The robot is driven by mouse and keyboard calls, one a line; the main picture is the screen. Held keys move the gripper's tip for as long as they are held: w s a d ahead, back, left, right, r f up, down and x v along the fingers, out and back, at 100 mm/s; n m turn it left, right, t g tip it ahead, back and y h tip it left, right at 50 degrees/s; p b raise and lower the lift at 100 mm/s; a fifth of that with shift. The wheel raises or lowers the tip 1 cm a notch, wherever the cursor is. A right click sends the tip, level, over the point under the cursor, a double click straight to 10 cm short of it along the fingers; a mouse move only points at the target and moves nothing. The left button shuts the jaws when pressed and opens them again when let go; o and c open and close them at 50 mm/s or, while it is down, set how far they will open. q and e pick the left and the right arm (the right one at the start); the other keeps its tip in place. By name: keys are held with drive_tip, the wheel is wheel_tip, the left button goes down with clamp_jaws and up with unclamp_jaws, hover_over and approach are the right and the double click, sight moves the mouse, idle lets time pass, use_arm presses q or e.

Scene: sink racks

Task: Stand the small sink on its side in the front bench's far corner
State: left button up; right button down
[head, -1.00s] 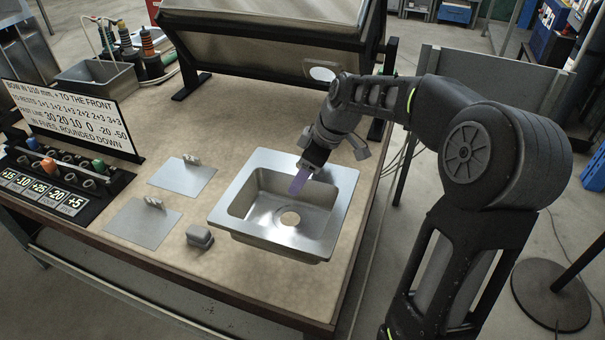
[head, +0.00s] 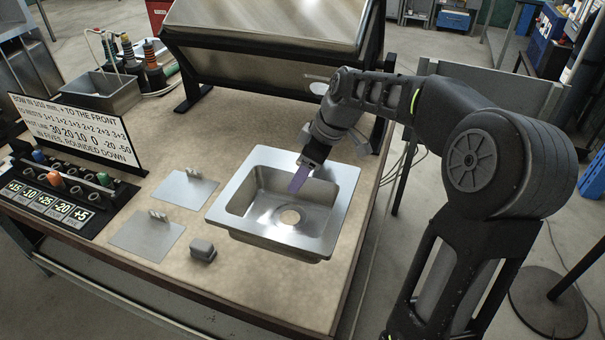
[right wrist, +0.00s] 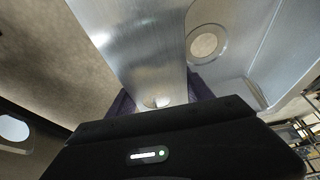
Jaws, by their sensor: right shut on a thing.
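The small sink (head: 338,222) is a square steel basin with a wide flat rim and a round drain hole. In the head view it lies face up at the bench's right part. My right gripper (head: 298,182) reaches over the sink's far side, with a purple finger showing inside the basin. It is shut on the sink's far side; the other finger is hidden. In the right wrist view the steel of the sink (right wrist: 130,45) runs down between the purple fingers, with the drain hole beside it. My left gripper is not in view.
Two flat metal plates (head: 147,235) with small upright pegs and a grey block (head: 203,250) lie left of the sink. A lettered sign (head: 75,135) and a tray of coloured pegs (head: 95,190) stand farther left. A large tilted panel (head: 270,25) rises at the back.

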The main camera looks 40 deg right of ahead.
sight(237, 175)
drive_tip(key=shift+r+p, duration=1.2)
drive_tip(key=shift+r, duration=0.95)
drive_tip(key=w+a+f+m, duration=0.1)
drive_tip(key=w+a, duration=0.1)
drive_tip(key=a, duration=0.2)
drive_tip(key=w+a+f+m, duration=0.1)
drive_tip(key=w+a, duration=0.1)
drive_tip(key=a, duration=0.3)
drive_tip(key=w+a+f+m+h, duration=0.1)
drive_tip(key=a, duration=0.3)
drive_tip(key=shift+w+a+f+t, duration=0.25)
drive_tip(key=shift+w+f+t, duration=0.05)
drive_tip(key=shift+w, duration=0.1)
drive_tip(key=w+a+f+m+h, duration=0.1)
drive_tip(key=a+m, duration=0.3)
drive_tip(key=a, duration=1.2)
drive_tip(key=shift+w+a+f+h, duration=0.25)
drive_tip(key=shift+w+h, duration=0.05)
drive_tip(key=shift+w, duration=0.25)
